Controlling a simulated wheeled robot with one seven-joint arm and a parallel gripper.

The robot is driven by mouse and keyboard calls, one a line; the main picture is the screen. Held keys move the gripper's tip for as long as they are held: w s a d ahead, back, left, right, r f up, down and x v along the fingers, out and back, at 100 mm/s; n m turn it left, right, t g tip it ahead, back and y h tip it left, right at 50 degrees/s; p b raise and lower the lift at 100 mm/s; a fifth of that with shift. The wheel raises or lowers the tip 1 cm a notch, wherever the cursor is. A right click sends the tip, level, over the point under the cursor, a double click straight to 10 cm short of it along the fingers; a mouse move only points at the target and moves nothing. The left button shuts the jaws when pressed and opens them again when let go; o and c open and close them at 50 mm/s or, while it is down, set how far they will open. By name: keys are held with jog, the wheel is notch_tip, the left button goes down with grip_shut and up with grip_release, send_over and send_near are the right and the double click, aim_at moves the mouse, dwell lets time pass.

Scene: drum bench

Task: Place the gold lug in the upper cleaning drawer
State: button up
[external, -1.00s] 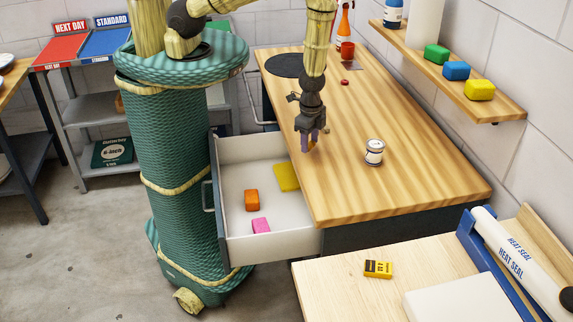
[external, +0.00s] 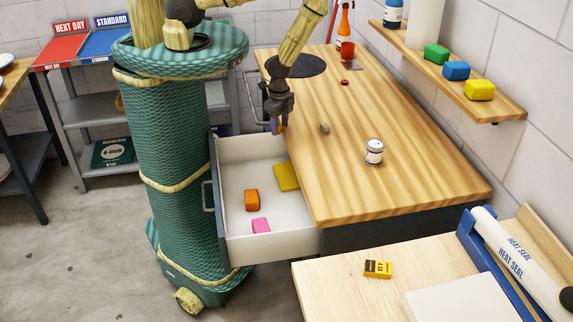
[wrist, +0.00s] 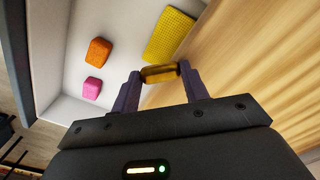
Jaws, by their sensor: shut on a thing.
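My gripper (external: 279,129) is shut on the gold lug, which shows between the fingertips in the wrist view (wrist: 158,73). In the external view the lug is mostly hidden by the fingers. The gripper is above the left edge of the wooden bench top, close to the back right part of the open drawer. The open drawer (external: 283,245) has white walls and holds an orange block (external: 252,200), a pink block (external: 260,226) and a yellow sponge-like pad (external: 287,177). These also show in the wrist view, beyond and left of the fingers.
On the bench top (external: 400,200) stand a small white can (external: 374,151) and a small grey-brown piece (external: 325,128). A dark round mat (external: 297,66) lies at the back. The drawer has free floor around the blocks.

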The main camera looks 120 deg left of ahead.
jog(key=s, duration=0.2)
jog(key=n+b, duration=0.3)
jog(key=n, duration=0.6)
send_over(247, 172)
notch_tip(247, 172, down, 10)
jog(key=shift+w, duration=0.1)
notch_tip(247, 172, down, 6)
jog(key=b, duration=0.5)
jog(key=shift+f, duration=0.1)
jog(key=shift+b, duration=0.3)
notch_tip(247, 172, down, 4)
jog(key=b, duration=0.3)
